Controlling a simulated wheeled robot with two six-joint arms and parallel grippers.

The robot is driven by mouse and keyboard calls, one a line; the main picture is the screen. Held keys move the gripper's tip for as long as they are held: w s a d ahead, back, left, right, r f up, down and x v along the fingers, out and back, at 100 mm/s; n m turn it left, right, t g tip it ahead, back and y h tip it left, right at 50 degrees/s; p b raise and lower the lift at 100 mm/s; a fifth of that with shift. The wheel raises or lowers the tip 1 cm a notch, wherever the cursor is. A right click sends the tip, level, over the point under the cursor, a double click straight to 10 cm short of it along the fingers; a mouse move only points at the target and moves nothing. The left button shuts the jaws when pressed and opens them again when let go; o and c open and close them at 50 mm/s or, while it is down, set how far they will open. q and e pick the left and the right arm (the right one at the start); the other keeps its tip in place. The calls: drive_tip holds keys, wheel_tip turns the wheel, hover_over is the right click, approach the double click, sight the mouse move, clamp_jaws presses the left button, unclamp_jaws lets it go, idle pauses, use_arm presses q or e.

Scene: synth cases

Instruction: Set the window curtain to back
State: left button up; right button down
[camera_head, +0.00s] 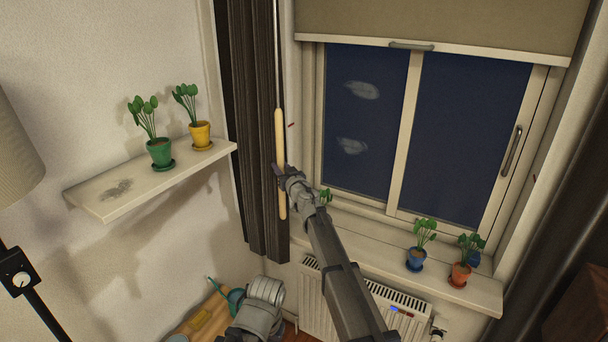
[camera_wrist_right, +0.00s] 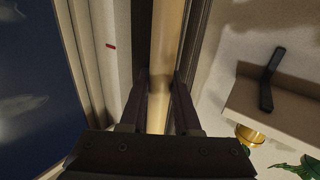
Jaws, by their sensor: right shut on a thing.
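The dark brown window curtain (camera_head: 250,110) hangs gathered in narrow folds at the left side of the window. A pale wooden pull rod (camera_head: 279,135) hangs on a thin cord in front of its right edge. My right gripper (camera_head: 281,175) is shut around the lower part of the rod. In the right wrist view the rod (camera_wrist_right: 162,45) runs between the two fingers of the gripper (camera_wrist_right: 160,92). Another dark curtain (camera_head: 560,190) hangs at the right of the window (camera_head: 400,130). My left gripper is not in view.
A beige roller blind (camera_head: 440,20) covers the window's top. Potted plants stand on the sill (camera_head: 390,240), above a white radiator (camera_head: 320,300). A wall shelf (camera_head: 130,195) at the left holds a green pot (camera_head: 160,153) and a yellow pot (camera_head: 200,135). A lamp (camera_head: 15,150) stands far left.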

drive_tip(key=w+a, duration=0.3)
drive_tip(key=a, duration=0.2)
drive_tip(key=shift+w, duration=0.2)
drive_tip(key=shift+a, duration=0.1)
drive_tip(key=c, duration=1)
unclamp_jaws()
drive_tip(key=o, duration=0.4)
drive_tip(key=shift+w+a, duration=0.1)
drive_tip(key=shift+d, duration=0.2)
